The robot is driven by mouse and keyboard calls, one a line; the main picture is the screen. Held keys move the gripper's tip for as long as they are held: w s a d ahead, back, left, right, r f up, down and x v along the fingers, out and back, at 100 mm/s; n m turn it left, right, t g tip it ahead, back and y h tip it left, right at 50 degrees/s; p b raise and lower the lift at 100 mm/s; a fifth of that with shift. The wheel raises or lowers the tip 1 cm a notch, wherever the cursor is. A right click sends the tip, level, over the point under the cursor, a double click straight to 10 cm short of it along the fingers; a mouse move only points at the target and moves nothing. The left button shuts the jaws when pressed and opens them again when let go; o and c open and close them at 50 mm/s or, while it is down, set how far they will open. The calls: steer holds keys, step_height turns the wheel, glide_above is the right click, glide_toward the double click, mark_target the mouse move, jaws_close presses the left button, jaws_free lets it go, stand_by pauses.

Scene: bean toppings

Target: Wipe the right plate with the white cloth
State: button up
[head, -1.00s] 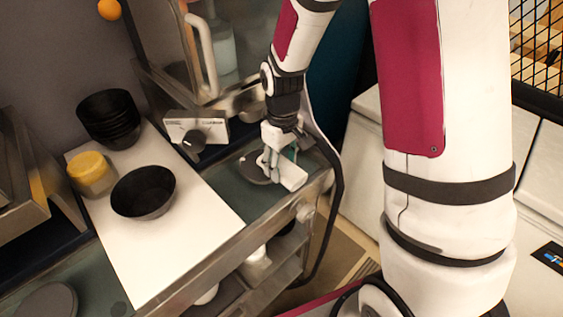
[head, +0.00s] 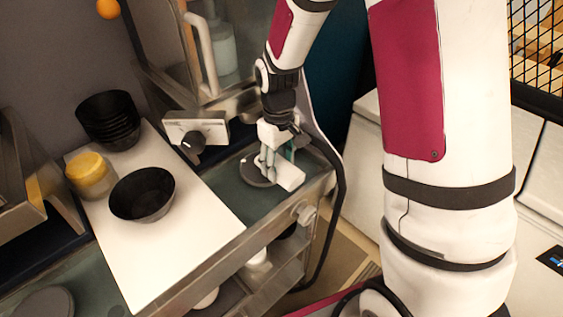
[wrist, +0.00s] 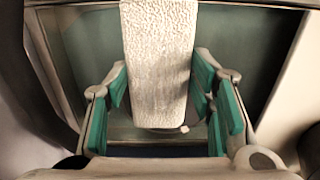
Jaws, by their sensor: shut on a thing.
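The white cloth (head: 290,178) is held in my gripper (head: 279,160), low over the right-hand burner surface. In the wrist view the cloth (wrist: 158,55) is a pale textured block between the teal finger pads of my gripper (wrist: 165,100). The right plate (head: 252,172) is a dark grey disc on the green-grey surface, partly hidden by the gripper and cloth. The cloth overlaps the plate's right side in the head view; whether it touches the plate I cannot tell.
A white board (head: 165,250) left of the plate carries a black bowl (head: 142,196), a stack of black bowls (head: 108,118) and a yellow-lidded jar (head: 88,174). A box with a dark knob (head: 193,143) stands behind the plate. Another dark plate (head: 45,302) lies lower left.

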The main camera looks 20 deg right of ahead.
steer(key=shift+s+p, duration=0.15)
steer(key=shift+p, duration=0.65)
steer(key=shift+s+d, duration=0.25)
steer(key=shift+s, duration=0.2)
